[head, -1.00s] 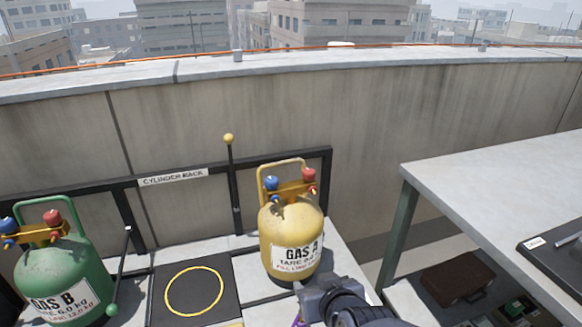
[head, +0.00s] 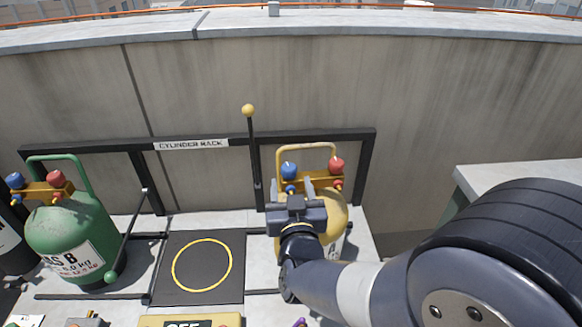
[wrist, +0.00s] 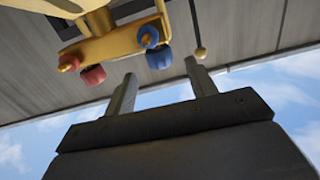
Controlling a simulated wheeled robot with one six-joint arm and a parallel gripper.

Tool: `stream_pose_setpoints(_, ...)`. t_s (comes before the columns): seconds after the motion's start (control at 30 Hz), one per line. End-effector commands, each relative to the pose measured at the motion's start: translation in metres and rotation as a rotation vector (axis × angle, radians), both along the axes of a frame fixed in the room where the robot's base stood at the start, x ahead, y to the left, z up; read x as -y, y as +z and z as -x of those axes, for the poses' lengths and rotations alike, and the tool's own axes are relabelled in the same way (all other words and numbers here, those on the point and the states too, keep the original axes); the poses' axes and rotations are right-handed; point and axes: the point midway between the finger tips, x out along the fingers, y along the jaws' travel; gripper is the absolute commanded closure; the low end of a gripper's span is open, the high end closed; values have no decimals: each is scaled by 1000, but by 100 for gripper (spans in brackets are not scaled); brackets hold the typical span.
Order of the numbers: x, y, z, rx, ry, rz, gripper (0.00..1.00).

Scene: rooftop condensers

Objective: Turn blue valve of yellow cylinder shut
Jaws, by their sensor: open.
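The yellow cylinder (head: 335,225) stands in the rack, its front mostly hidden behind my gripper and arm. Its blue valve (head: 289,170) is at the left of the yellow valve block, with a red valve (head: 336,166) at the right. My gripper (head: 292,186) is open and empty, in front of the valve block in the head view. In the wrist view, the blue valve (wrist: 158,57) lies beyond my gripper (wrist: 160,82), apart from the fingers, with nothing between them. The red valve (wrist: 92,75) is further left there. The yellow cylinder's handle is above the valves in the head view.
A green cylinder (head: 75,238) with its own blue and red valves stands at the left. A black rack frame (head: 205,150) and an upright rod with a yellow ball (head: 248,110) stand close by. A grey table (head: 500,185) is at the right. The ringed black pad (head: 205,285) is empty.

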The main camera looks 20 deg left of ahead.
Motion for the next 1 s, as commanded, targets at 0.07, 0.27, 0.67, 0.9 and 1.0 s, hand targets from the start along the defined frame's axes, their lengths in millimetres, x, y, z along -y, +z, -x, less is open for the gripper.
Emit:
stream_pose_setpoints(0.07,-8,-1,-15,-1,-2,1,47)
stream_pose_setpoints(0.27,-23,0,-42,-1,-1,1,47)
stream_pose_setpoints(0.67,-32,0,-55,0,1,1,47)
stream_pose_setpoints(0.9,-32,0,-55,0,1,1,58)
stream_pose_setpoints(1.0,-32,0,-55,0,1,1,66)
